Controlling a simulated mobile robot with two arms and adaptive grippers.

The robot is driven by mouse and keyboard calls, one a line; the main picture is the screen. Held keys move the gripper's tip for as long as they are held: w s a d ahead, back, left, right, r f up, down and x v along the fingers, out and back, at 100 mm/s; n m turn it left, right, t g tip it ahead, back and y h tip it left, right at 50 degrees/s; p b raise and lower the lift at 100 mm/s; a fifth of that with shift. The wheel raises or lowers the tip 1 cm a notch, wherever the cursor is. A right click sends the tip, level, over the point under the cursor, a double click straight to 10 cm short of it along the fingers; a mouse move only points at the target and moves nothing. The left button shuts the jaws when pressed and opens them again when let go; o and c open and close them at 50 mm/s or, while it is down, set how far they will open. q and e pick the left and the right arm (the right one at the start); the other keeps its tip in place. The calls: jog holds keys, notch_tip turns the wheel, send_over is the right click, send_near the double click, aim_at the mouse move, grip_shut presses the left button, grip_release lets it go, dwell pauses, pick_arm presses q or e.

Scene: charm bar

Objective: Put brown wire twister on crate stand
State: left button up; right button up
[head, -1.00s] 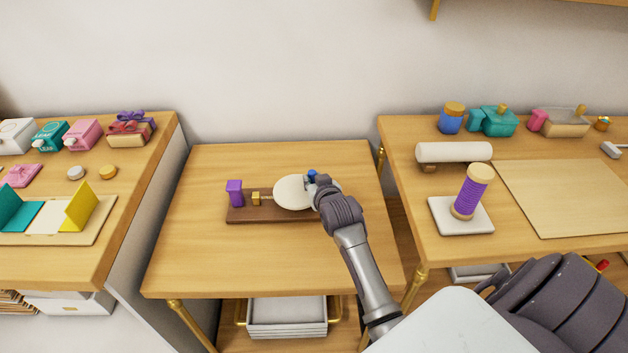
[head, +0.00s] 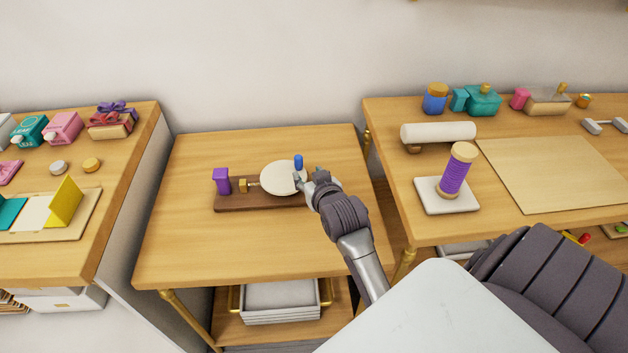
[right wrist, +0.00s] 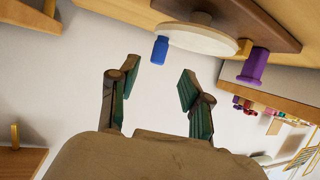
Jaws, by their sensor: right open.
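The brown wire twister has a brown base (head: 235,204), white disc (head: 279,178), blue handle (head: 299,162) and purple block (head: 221,181). It rests on the middle wooden table (head: 180,240), which has stacked grey crates on its lower shelf and looks like the crate stand. My right gripper (head: 306,179) is at the disc's right side, hiding the base's right end. In the right wrist view, it (right wrist: 158,77) is open and empty; the blue handle (right wrist: 160,49) and white disc (right wrist: 203,39) lie beyond its fingertips. My left gripper is not in view.
Grey crates (head: 278,302) sit on the lower shelf. The right table holds a purple spool (head: 454,174) on a white plate, a white roll (head: 438,132) and a board (head: 550,175). The left table holds small boxes. The middle table's front is clear.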

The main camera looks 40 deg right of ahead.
jog(key=v, duration=0.3)
jog(key=shift+s+r, duration=0.15)
jog(key=shift+s, duration=0.15)
